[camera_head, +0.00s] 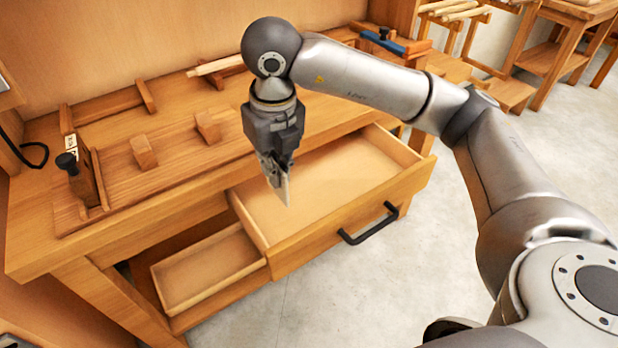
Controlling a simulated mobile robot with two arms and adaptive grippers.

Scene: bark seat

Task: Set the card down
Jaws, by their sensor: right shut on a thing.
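My right gripper (277,175) points down above the open drawer (325,222) of the wooden workbench. It is shut on a thin, pale thing, which I take to be the card (286,190). The card is seen nearly edge-on and the fingers hide much of it. It hangs over the drawer's left part, and its gap to the drawer floor is hard to tell. My left gripper is not in view.
The workbench top (120,195) bears a wooden board with blocks (143,151) and a black-knobbed clamp (68,163) at left. A smaller open tray (208,268) lies left of the drawer. A blue-handled tool (383,41) lies behind my arm. Grey floor is clear in front.

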